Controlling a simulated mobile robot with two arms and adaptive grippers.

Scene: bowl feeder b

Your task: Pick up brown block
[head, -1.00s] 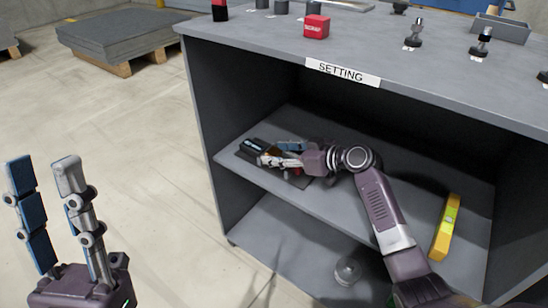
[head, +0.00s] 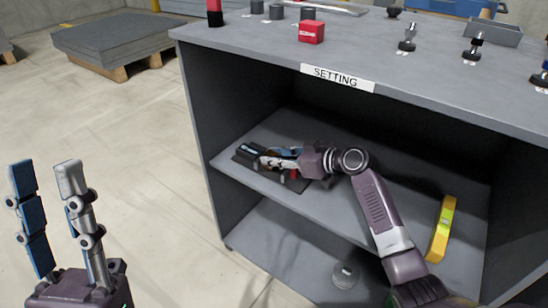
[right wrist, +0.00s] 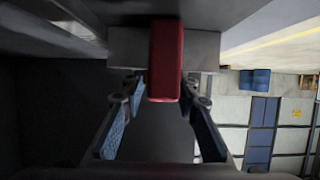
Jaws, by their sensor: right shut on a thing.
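My right gripper (head: 279,157) is inside the cabinet, above the left part of the middle shelf (head: 270,190). It is shut on a small brownish thing, seemingly the brown block (head: 263,165), mostly hidden by the fingers. In the right wrist view my right gripper (right wrist: 161,84) has its two fingers converging near a red block (right wrist: 165,60), with a wider grey block (right wrist: 200,50) behind that. No brown is clear in that view. My left gripper (head: 45,178) is open and empty, outside the cabinet at the left.
A dark tray (head: 240,158) with a black item (head: 246,149) lies under my right gripper. A yellow level (head: 440,230) leans at the shelf's right. A clear round object (head: 344,276) is on the lower shelf. The cabinet top (head: 260,50) holds a red box (head: 311,32) and knobs.

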